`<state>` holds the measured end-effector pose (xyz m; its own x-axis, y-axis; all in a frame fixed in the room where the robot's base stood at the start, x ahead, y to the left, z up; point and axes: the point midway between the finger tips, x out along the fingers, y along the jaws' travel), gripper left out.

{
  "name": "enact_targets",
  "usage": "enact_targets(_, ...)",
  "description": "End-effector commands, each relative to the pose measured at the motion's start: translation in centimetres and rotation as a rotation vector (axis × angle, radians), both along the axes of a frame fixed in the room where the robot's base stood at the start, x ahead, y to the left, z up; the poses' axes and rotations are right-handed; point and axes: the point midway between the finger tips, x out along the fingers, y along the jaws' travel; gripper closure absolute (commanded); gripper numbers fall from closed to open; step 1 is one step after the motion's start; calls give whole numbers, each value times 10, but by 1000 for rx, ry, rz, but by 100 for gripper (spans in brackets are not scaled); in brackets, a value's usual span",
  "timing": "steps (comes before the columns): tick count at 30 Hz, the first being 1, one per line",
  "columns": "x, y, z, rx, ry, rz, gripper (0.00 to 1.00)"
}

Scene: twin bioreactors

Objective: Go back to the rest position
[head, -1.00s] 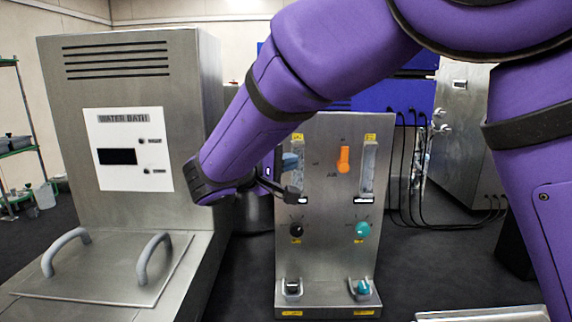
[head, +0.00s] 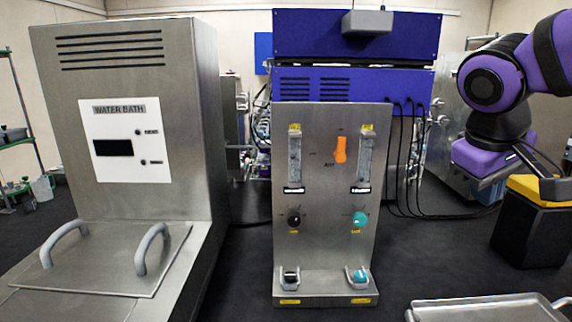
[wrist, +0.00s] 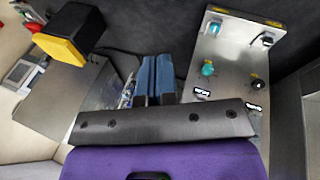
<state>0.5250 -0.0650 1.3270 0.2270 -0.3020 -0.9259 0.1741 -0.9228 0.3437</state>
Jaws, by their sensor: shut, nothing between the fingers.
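My gripper (wrist: 154,62) shows in the wrist view as two blue fingers side by side, shut and empty, clear of the nearby equipment. In the head view, my purple arm is folded at the right edge, above a black box with a yellow top (head: 536,187). My fingers cannot be made out clearly there. The steel gas panel (head: 325,240) stands upright in the middle of the head view, with an orange lever (head: 340,150), a black knob (head: 294,216) and a teal knob (head: 360,219). Nothing of my arm covers the panel in the head view.
The steel water bath (head: 190,130) with its two-handled lid (head: 105,258) fills the left. Blue equipment (head: 355,36) stands behind the panel, with black cables hanging at its right. A metal tray (head: 485,311) is at the bottom right. Dark floor is clear between panel and box.

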Motion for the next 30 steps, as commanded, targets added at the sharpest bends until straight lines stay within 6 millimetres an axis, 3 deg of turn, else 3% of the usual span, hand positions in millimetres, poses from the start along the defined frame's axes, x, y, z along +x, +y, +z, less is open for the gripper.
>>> enact_targets(6, -55, -10, -4, 212, -108, -74, 100)
enact_targets(12, -86, -7, -9, 334, -211, -118, 100)
enact_targets(18, -95, -4, -11, 376, -256, -133, 100)
enact_targets(30, -95, -4, -11, 377, -258, -133, 100)
